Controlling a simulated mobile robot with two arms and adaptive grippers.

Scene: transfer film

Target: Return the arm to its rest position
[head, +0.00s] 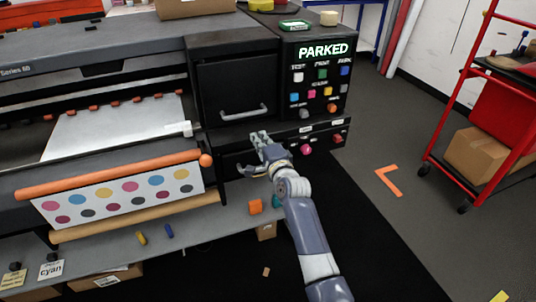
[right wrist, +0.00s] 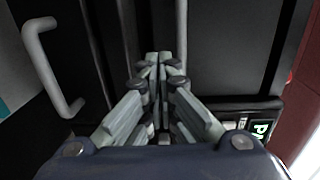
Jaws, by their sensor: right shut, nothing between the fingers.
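My right arm (head: 305,229) reaches up from the bottom of the head view to the front of the large dark printer. My right gripper (head: 258,138) is in front of the printer's right-hand cabinet, below the light grey door handle. In the right wrist view the fingers of the right gripper (right wrist: 158,62) are closed together with nothing between them. The handle (right wrist: 52,68) shows there at the left, apart from the fingers. Whether the fingertips touch the cabinet front is hard to tell. My left gripper is not in view.
The printer's control panel (head: 318,85) reads PARKED above coloured buttons. An orange roller (head: 110,176) with a dotted print hangs at the left. A grey shelf (head: 200,228) holds small coloured items. A red cart (head: 450,120) stands at the right, with open floor (head: 380,150) before it.

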